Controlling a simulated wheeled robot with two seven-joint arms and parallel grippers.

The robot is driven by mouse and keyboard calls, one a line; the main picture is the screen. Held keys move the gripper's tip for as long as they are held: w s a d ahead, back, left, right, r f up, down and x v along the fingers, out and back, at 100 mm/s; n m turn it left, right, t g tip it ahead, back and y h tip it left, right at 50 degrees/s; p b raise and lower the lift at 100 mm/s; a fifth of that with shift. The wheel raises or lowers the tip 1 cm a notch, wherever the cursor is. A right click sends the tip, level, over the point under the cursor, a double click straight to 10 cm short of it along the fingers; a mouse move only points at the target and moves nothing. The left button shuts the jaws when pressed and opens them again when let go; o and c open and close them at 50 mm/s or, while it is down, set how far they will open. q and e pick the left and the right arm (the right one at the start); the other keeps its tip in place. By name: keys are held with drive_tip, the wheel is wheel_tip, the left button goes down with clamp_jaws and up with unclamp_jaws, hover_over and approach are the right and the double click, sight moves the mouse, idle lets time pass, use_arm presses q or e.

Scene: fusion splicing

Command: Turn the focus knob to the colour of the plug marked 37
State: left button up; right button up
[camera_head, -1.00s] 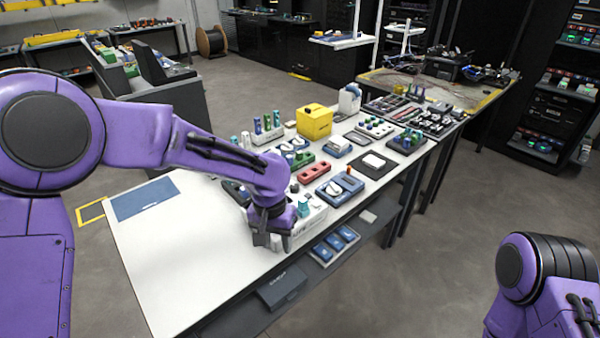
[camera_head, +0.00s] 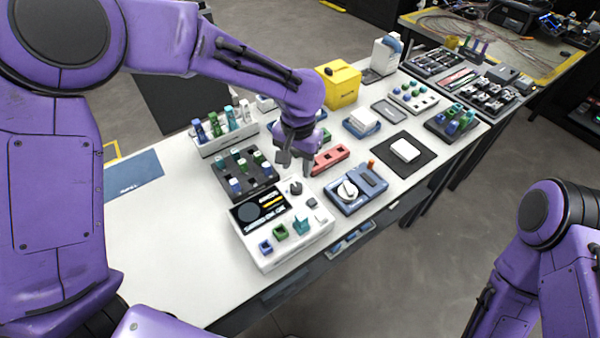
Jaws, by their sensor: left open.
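A white device (camera_head: 300,248) with a dark screen (camera_head: 262,208) stands near the table's front edge. A dark round knob (camera_head: 295,187) sits on its top near the back right corner. Blue (camera_head: 266,247), green (camera_head: 280,232) and teal (camera_head: 300,226) pieces stand along its front. My left gripper (camera_head: 296,165) is open and empty, fingers pointing down, just behind and above the dark knob. Several coloured plugs stand in a white rack (camera_head: 226,143) and a dark tray (camera_head: 262,188). I cannot read a 37 on any plug. My right arm shows, but its gripper is out of view.
A blue unit with a white dial (camera_head: 347,190) stands right of the white device. A red block (camera_head: 330,158) lies close to my left gripper. A yellow box (camera_head: 341,86) and a black mat with a white block (camera_head: 404,151) are further back.

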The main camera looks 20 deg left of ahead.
sight(296, 187)
use_arm(q)
drive_tip(key=s+f, duration=0.2)
drive_tip(key=f, duration=0.1)
drive_tip(key=shift+f, duration=0.15)
drive_tip(key=f, duration=0.1)
drive_tip(key=w+f, duration=0.2)
drive_tip(key=f, duration=0.1)
drive_tip(key=shift+f, duration=0.1)
drive_tip(key=shift+s+r, duration=0.25)
drive_tip(key=shift+s, duration=0.2)
drive_tip(key=c, duration=0.8)
drive_tip(key=shift+o, duration=0.2)
use_arm(e)
drive_tip(key=shift+s+r, duration=0.4)
drive_tip(key=shift+s, duration=0.3)
use_arm(q)
drive_tip(key=shift+p, duration=0.3)
use_arm(e)
drive_tip(key=shift+r, duration=0.1)
